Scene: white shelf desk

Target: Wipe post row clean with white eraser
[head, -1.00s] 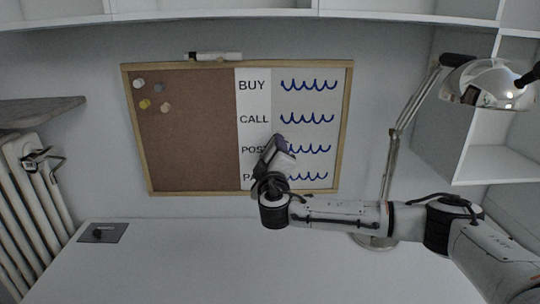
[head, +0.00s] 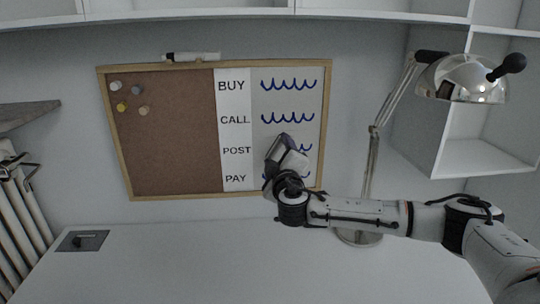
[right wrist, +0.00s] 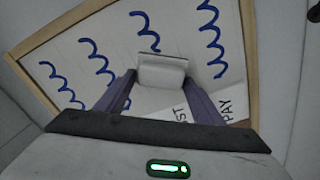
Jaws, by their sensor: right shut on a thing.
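The board (head: 140,195) hangs on the wall, with BUY, CALL, POST and PAY labels beside blue wavy lines. My right gripper (head: 285,148) is shut on the white eraser (right wrist: 162,70), in front of the post row. Contact with the board is hard to tell. In the right wrist view, blue post-row ink (right wrist: 146,32) shows beyond the eraser. No blue shows between the eraser and the POST label (right wrist: 180,115). In the head view the gripper hides part of the post row, and the arm covers some of the PAY line. My left gripper is not in view.
A marker (head: 190,57) lies on the board's top edge. Pins (head: 122,106) sit on the cork half. A desk lamp (head: 372,150) stands right of the board, near my right arm. The desk (head: 180,265) is mostly clear, with a dark plate (head: 82,241) at left.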

